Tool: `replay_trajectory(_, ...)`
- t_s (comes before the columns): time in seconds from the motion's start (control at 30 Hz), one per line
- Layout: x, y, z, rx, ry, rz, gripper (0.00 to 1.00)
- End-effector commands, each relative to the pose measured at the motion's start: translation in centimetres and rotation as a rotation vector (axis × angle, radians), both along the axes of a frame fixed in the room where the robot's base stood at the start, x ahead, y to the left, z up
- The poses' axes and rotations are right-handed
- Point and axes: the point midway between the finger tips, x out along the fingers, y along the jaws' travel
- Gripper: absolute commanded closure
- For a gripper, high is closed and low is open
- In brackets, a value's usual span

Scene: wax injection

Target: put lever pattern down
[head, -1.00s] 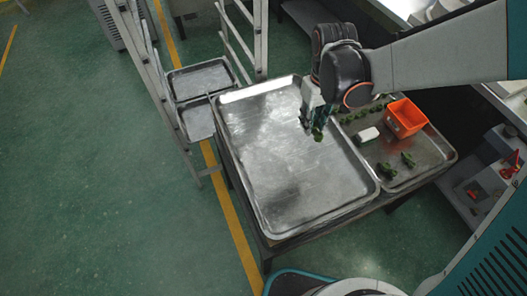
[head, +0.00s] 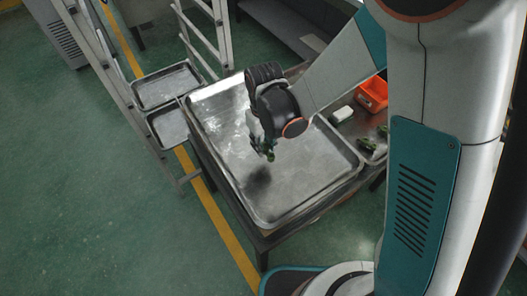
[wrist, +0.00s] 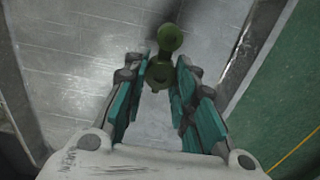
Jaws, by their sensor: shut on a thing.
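The green lever pattern (wrist: 162,62) is between the fingertips of my gripper (wrist: 165,78) in the wrist view, with its round end sticking out beyond them. In the head view my gripper (head: 263,148) is shut on the lever pattern (head: 270,156), which shows as a small green bit at the fingertips. Both are above the large metal tray (head: 222,178). A dark shadow lies on the tray below them. The gap between the pattern and the tray is hard to judge.
The right-hand tray (head: 350,150) holds other green patterns (head: 366,143), a white block (head: 341,114) and an orange bin (head: 372,93), partly hidden by my arm. A ladder-like rack (head: 110,80) with smaller trays (head: 165,87) stands at the left. The large tray looks bare.

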Motion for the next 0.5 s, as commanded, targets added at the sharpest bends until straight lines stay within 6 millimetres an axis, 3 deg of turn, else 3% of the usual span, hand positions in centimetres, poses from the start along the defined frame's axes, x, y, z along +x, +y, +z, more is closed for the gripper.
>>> replay_trajectory(0.1, 0.1, 0.0, -1.8, 0.000, 0.000, -0.001, 0.92)
replay_trajectory(0.33, 0.0, -0.1, -3.1, 0.000, 0.000, -0.001, 0.92)
replay_trajectory(0.5, 0.1, 0.0, -5.7, 0.000, 0.000, -0.001, 0.92)
